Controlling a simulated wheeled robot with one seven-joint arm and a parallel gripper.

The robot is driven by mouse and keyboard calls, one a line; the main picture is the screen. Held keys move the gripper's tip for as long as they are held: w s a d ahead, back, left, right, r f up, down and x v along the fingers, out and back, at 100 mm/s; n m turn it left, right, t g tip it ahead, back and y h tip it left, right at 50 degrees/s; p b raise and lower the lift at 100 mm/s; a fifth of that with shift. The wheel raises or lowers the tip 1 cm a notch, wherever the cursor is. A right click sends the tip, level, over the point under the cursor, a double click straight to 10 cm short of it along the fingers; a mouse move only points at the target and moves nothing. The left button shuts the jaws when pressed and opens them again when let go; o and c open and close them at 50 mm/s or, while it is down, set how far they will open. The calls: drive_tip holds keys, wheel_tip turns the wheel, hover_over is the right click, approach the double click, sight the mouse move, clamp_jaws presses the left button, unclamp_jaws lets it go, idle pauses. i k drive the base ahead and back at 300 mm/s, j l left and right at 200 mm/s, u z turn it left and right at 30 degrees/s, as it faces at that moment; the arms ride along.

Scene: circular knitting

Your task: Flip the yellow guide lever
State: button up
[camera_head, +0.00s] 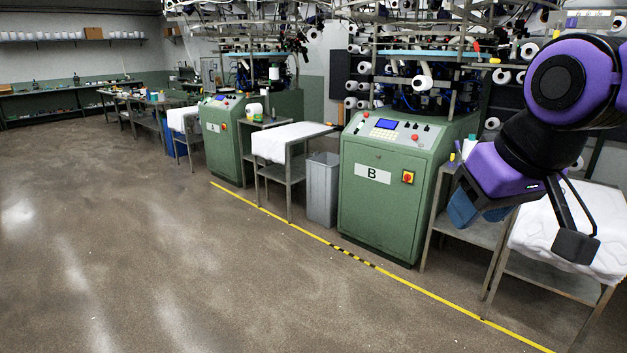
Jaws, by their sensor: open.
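My purple and black arm comes in from the upper right. My gripper (522,228) is open and points down, with nothing seen between its fingers. It appears in front of the side tables right of cabinet B, lower in the picture than the yellow-orange piece and apart from it. The arm hides part of the machine's right side.
A grey bin (322,188) stands left of cabinet B. A table with white cloth (284,143) is beside it, and another white cloth (583,225) lies at right behind my gripper. A yellow floor line (300,232) runs before the machines. The floor at left is clear.

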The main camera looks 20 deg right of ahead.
sight(556, 33)
drive_tip(key=i+l+z, duration=0.15)
drive_tip(key=i+z, duration=0.65)
drive_tip(key=i+j+z, duration=0.15)
drive_tip(key=i+z, duration=0.2)
drive_tip(key=i+j+z, duration=0.5)
drive_tip(key=i+z, duration=0.25)
drive_tip(key=i, duration=0.25)
